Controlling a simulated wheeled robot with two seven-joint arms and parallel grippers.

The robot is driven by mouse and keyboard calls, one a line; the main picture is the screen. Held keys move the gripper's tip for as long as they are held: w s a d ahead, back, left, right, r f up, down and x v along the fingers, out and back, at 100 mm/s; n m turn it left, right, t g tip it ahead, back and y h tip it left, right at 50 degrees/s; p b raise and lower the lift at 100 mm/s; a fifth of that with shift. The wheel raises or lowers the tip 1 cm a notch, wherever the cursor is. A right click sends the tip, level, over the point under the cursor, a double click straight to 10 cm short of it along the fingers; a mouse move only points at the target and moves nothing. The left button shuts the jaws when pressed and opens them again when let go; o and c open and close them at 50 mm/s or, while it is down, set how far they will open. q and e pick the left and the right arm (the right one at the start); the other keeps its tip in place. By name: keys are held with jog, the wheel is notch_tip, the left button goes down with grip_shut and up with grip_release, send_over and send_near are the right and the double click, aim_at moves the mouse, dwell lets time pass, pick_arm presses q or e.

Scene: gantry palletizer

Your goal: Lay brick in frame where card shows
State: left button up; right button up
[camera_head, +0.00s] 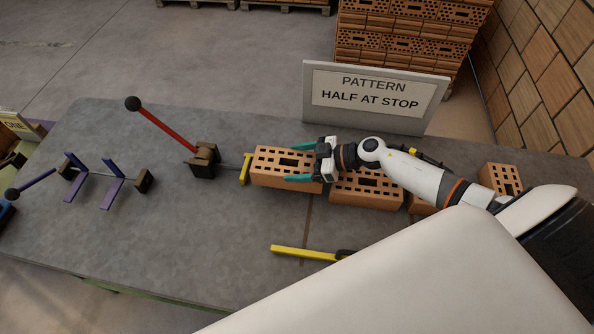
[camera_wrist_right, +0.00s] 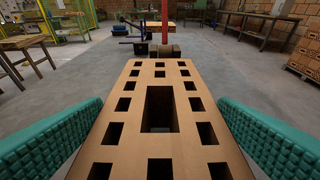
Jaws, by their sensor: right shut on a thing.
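The pattern card (camera_head: 372,92) stands at the back of the grey table and reads "PATTERN HALF AT STOP". My right gripper (camera_head: 298,164) is shut on an orange perforated brick (camera_head: 272,164), with a teal finger along each long side. The held brick also fills the middle of the right wrist view (camera_wrist_right: 158,112). Its left end is close to a yellow stop plate (camera_head: 246,168); I cannot tell whether they touch, or whether the brick rests on the table. A second brick (camera_head: 365,196) lies in line, just to the right, partly under my wrist. My left gripper is not in view.
A red lever (camera_head: 165,128) with a black knob rises behind the stop. A yellow bar (camera_head: 302,252) lies at the front. Another brick (camera_head: 502,178) sits at the right, and a purple-armed fixture (camera_head: 92,182) at the left. The table's (camera_head: 190,245) front left is clear.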

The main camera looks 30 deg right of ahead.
jog(key=f, duration=0.2)
jog(key=shift+w+a+f, duration=0.15)
jog(key=shift+a+f, duration=0.05)
jog(key=shift+f, duration=0.2)
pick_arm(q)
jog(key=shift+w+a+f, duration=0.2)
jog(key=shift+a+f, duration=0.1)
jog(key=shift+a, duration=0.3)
pick_arm(e)
jog(key=shift+f, duration=0.4)
pick_arm(q)
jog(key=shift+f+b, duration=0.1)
jog(key=shift+b, duration=0.25)
pick_arm(e)
jog(key=shift+f, duration=0.1)
jog(key=o, duration=1.9)
jog(key=shift+s+f, duration=0.1)
jog(key=shift+s, duration=0.1)
jog(key=shift+d, duration=0.1)
jog(key=v, duration=1)
jog(key=shift+s+d+b, duration=0.2)
jog(key=shift+b, duration=0.2)
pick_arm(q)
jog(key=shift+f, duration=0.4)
pick_arm(e)
jog(key=shift+s+d+r, duration=0.3)
jog(key=shift+d+r, duration=0.2)
jog(key=shift+r, duration=0.05)
jog(key=shift+f, duration=0.1)
